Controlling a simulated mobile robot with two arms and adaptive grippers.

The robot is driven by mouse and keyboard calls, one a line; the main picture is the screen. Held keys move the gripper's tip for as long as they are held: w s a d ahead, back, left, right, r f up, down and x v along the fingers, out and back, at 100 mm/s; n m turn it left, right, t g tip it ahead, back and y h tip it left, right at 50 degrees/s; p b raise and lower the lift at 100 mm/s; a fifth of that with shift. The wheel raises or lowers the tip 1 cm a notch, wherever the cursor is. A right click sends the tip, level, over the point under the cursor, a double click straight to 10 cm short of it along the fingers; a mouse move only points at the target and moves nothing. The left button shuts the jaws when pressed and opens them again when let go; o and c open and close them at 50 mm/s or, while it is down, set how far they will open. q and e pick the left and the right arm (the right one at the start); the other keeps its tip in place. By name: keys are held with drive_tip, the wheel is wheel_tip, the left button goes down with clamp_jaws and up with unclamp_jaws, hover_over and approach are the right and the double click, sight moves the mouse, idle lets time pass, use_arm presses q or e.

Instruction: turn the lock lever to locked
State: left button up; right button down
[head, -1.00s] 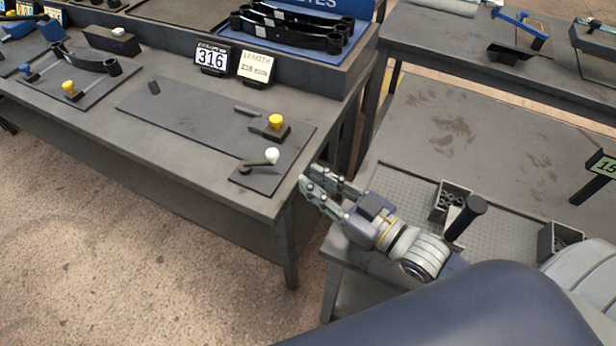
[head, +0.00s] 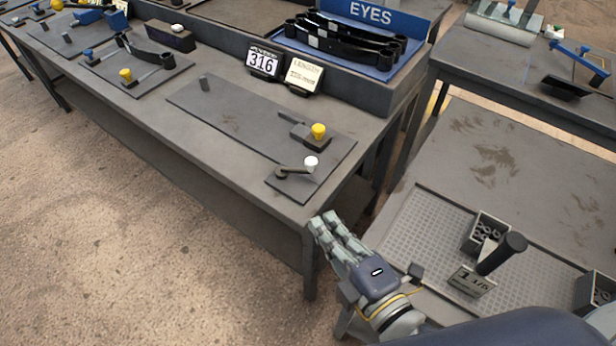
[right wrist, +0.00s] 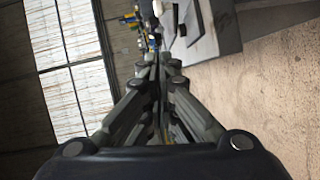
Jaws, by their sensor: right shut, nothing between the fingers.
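A lock lever (head: 293,170) with a dark arm and a white round knob (head: 311,162) sits on a small dark plate at the right front corner of the long grey table. Its arm points right, from a dark pivot toward the knob. My right gripper (head: 323,222) is shut and empty, just off that table corner, apart from the lever and nearer to me. In the right wrist view the closed fingers (right wrist: 152,62) point toward blurred things at the top; I cannot make out the lever there. My left gripper is not in view.
A block with a yellow knob (head: 318,131) stands just behind the lever on a long dark plate (head: 235,120). A second table (head: 490,170) with a perforated mat is at right.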

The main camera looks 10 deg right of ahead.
drive_tip(key=p+x, duration=0.1)
drive_tip(key=x, duration=0.3)
drive_tip(key=p+x, duration=0.1)
drive_tip(key=x, duration=0.4)
drive_tip(key=shift+w+r+p, duration=0.1)
drive_tip(key=shift+r+p, duration=0.15)
drive_tip(key=shift+p, duration=0.05)
drive_tip(key=w, duration=0.2)
drive_tip(key=w+d, duration=0.1)
drive_tip(key=shift+d+f+p, duration=0.1)
drive_tip(key=shift+f+p, duration=0.25)
drive_tip(key=shift+f, duration=0.05)
drive_tip(key=shift+w+d+f, duration=0.1)
drive_tip(key=shift+w+d, duration=0.1)
drive_tip(key=shift+w, duration=0.1)
drive_tip(key=shift+w, duration=0.15)
